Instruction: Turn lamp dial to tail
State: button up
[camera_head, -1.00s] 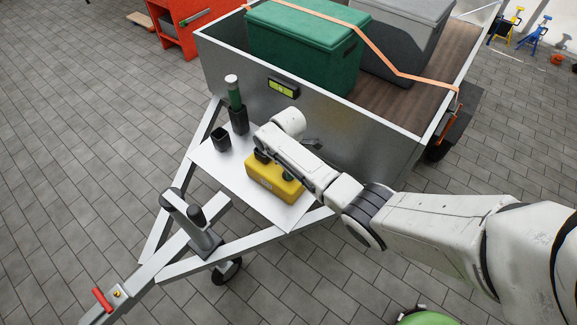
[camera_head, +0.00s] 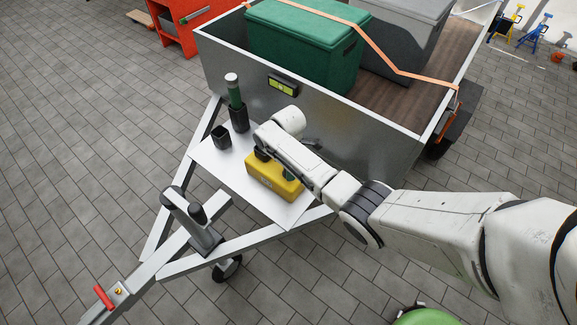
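A yellow box (camera_head: 267,180) sits on the white plate (camera_head: 225,165) over the trailer's drawbar. My arm reaches in from the right, and its white wrist lies above the box. My gripper (camera_head: 263,154) points down at the box's upper left part, where a small dark shape shows beneath the wrist. I cannot tell whether that shape is the fingers or a dial. A small green part (camera_head: 289,173) shows on the box's right side, partly behind the arm. Dial markings, the fingers' opening and any contact are hidden or too small to read.
The trailer's metal wall (camera_head: 235,75) rises close behind, with a yellow-green level-like panel (camera_head: 283,87). A jockey-wheel post (camera_head: 190,222) stands at the front left.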

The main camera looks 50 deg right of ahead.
jog(key=shift+r, duration=0.1)
notch_tip(320, 180, up, 11)
jog(key=p, duration=0.3)
jog(key=shift+f, duration=0.2)
dwell(0.6)
